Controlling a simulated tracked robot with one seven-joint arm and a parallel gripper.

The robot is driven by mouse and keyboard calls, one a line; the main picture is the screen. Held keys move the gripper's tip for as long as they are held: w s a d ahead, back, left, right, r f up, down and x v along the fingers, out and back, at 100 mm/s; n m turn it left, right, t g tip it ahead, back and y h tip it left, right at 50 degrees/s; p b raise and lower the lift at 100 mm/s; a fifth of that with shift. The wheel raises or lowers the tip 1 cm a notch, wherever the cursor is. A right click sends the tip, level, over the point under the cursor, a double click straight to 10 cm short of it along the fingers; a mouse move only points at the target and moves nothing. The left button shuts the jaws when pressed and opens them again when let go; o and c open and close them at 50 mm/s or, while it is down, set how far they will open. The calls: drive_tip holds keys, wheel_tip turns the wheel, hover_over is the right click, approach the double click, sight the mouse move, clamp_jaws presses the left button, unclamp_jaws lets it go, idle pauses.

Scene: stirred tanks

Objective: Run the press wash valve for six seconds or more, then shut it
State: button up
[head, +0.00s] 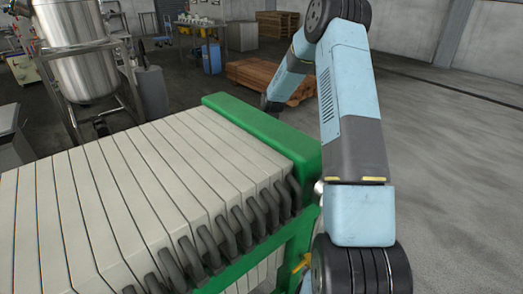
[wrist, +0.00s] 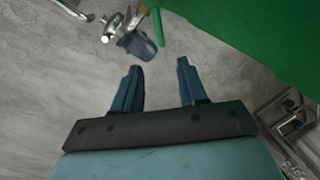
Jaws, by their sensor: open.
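The filter press shows in the head view as a row of pale plates (head: 130,200) in a green frame (head: 265,135). In the wrist view, my gripper (wrist: 158,68) is open, with nothing between its two blue fingers. Ahead of it and to the left is a metal pipe fitting (wrist: 108,27) with a dark blue piece (wrist: 137,44) beside it. I cannot tell for sure whether this is the wash valve, or its handle position. My fingers look apart from it. In the head view, my gripper's fingers cannot be made out beyond the press's far end.
A large green surface (wrist: 255,35) fills the wrist view's upper right, with a green post (wrist: 157,25) near the fitting. A small yellow part (head: 302,262) shows low beside the press. A steel tank (head: 85,65) and wooden pallets (head: 262,74) stand farther back. Open floor lies right.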

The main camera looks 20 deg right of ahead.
drive_tip(key=shift+a+f+n, duration=0.1)
drive_tip(key=shift+n, duration=0.2)
drive_tip(key=c, duration=0.3)
drive_tip(key=n, duration=0.3)
drive_tip(key=a+f+n, duration=0.1)
drive_tip(key=shift+w+n+y, duration=0.3)
drive_tip(key=shift+w, duration=0.1)
drive_tip(key=c, duration=0.5)
drive_tip(key=n, duration=0.2)
drive_tip(key=a+n, duration=0.1)
drive_tip(key=shift+w+f+n, duration=0.25)
drive_tip(key=shift+f+n, duration=0.1)
drive_tip(key=shift+n, duration=0.05)
clamp_jaws()
drive_tip(key=w+a+f+n+y, duration=0.1)
drive_tip(key=a+f+n, duration=0.2)
drive_tip(key=f+n, duration=0.2)
drive_tip(key=w+a+f+n, duration=0.1)
drive_tip(key=a+f+n, duration=0.2)
drive_tip(key=f+n, duration=0.15)
drive_tip(key=shift+m, duration=0.25)
drive_tip(key=shift+s+d+f, duration=0.1)
drive_tip(key=shift+d+f, duration=0.2)
drive_tip(key=shift+d, duration=0.4)
drive_tip(key=shift+s+d+f, duration=0.15)
drive_tip(key=shift+d+f, duration=0.15)
drive_tip(key=shift+d, duration=0.45)
drive_tip(key=shift+s+d+f, duration=0.1)
drive_tip(key=shift+d+f, duration=0.2)
drive_tip(key=shift+d, duration=0.4)
